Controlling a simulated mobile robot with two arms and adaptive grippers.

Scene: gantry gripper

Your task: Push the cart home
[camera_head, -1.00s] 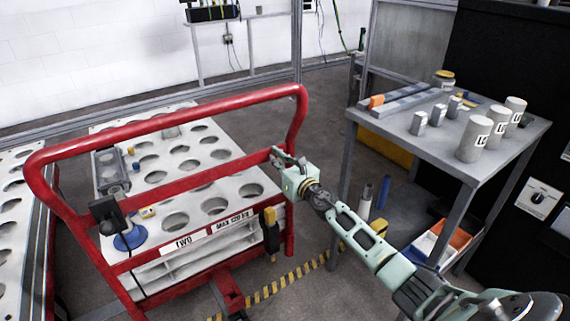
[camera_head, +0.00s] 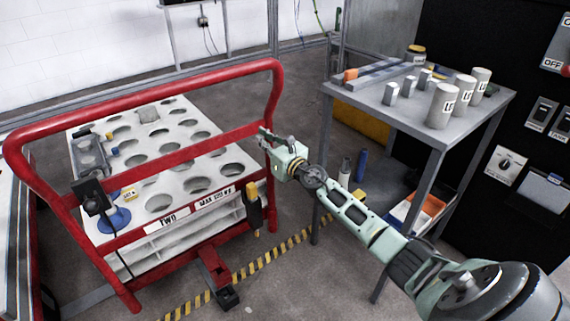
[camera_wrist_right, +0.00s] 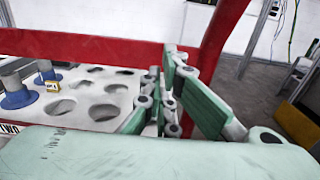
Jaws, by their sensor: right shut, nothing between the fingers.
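The cart has a red tubular frame with a tall push handle (camera_head: 150,96) and a white top with round holes (camera_head: 160,203), labelled "TWO". My right gripper (camera_head: 264,138) is at the right end of the cart's red crossbar (camera_head: 225,141), near the right upright. In the right wrist view my right gripper (camera_wrist_right: 170,92) is shut with nothing between its fingers. The crossbar (camera_wrist_right: 80,47) is close in front of it. I cannot tell whether they touch. My left gripper is not in view.
A grey table (camera_head: 400,118) with white cylinders (camera_head: 441,106) stands to the right of the cart. Yellow-black floor tape (camera_head: 262,265) runs by the cart's front. A black panel with switches (camera_head: 505,165) is at far right. Another rack edge shows at far left.

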